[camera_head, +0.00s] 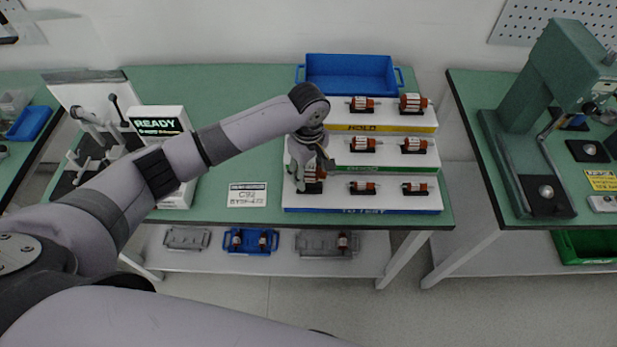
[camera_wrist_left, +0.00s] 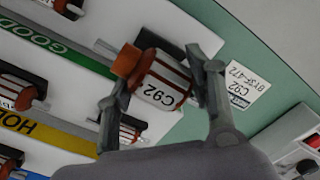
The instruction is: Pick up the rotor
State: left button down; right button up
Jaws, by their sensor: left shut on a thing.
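My left gripper (camera_wrist_left: 160,100) is shut on a rotor (camera_wrist_left: 165,80) marked C92, with a finger on either side of its body. The rotor has a copper-coloured winding end and a white label with red-brown stripes. In the head view my left gripper (camera_head: 308,180) is at the left end of the stepped rack's front tier, and the rotor (camera_head: 314,187) shows only partly behind it. I cannot tell whether the rotor still touches its cradle. My right gripper is not in view.
Several other rotors rest on the rack (camera_head: 390,209), on tiers marked HOLD, GOOD and TO TEST. A C92 card (camera_head: 247,195) lies left of the rack. A blue bin (camera_head: 350,75) stands behind it. A READY display (camera_head: 158,125) and test fixture (camera_head: 92,125) stand left.

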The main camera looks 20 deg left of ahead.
pick_arm(q)
notch_tip(320, 180, up, 16)
jog(key=b, duration=0.1)
jog(key=shift+r, duration=0.15)
notch_tip(320, 180, up, 5)
jog(key=p, duration=0.7)
send_over(308, 167)
dwell(0.3)
dwell(0.3)
